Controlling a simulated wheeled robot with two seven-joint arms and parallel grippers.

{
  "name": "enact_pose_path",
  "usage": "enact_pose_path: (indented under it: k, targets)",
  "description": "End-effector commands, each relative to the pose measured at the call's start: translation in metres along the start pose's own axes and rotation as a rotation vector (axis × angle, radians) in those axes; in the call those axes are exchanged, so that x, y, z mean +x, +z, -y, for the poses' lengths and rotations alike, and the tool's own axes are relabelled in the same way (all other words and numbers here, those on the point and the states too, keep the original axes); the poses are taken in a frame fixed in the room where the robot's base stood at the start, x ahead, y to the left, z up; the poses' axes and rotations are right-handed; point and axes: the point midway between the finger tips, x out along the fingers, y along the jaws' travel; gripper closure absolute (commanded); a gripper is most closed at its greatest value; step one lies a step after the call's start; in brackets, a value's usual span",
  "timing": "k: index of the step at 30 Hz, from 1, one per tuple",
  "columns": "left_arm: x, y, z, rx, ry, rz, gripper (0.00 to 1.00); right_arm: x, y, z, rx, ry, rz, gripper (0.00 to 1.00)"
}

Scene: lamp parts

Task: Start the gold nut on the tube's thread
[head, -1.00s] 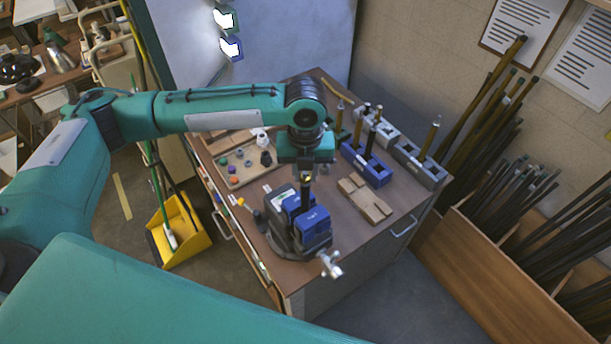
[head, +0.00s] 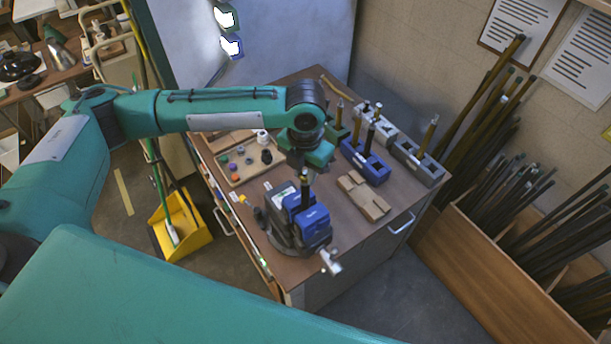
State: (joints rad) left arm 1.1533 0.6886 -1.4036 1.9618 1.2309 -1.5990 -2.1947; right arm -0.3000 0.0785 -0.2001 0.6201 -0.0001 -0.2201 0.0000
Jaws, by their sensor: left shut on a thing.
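A dark tube (head: 305,192) stands upright in the blue jaws of a vise (head: 310,228) on the workbench. My left gripper (head: 305,174) points down right over the tube's top end and is shut. A small gold spot, the gold nut (head: 304,182), shows at its fingertips, at the top of the tube. The fingers and wrist hide most of it, so I cannot tell how the nut sits on the thread. My right gripper is not in view.
A parts tray (head: 237,178) with small coloured pieces lies left of the gripper. Blue (head: 366,167) and grey (head: 418,163) holders with upright rods stand behind and to the right. A wooden block (head: 362,197) lies right of the vise. The bench's front right is clear.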

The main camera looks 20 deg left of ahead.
Motion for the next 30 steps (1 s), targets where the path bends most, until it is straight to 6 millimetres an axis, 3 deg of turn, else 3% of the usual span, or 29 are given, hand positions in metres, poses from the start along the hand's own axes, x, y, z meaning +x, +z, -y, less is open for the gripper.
enact_pose_path:
  k: [8, 13, 14, 17, 30]
  targets:
    - [0.003, -0.002, 0.0, 0.006, 0.001, -0.006, 1.0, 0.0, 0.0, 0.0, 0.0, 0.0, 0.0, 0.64]
    - [0.001, -0.002, 0.0, 0.125, 0.0, -0.005, 1.0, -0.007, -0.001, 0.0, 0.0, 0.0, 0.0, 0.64]
    - [0.003, -0.002, 0.0, 0.131, 0.0, -0.005, 0.72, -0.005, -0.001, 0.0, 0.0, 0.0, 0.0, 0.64]
    - [0.003, -0.001, 0.0, 0.126, 0.0, -0.003, 0.53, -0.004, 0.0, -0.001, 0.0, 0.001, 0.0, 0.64]
    - [-0.009, 0.001, 0.0, 0.124, 0.0, 0.002, 0.51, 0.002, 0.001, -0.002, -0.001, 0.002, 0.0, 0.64]
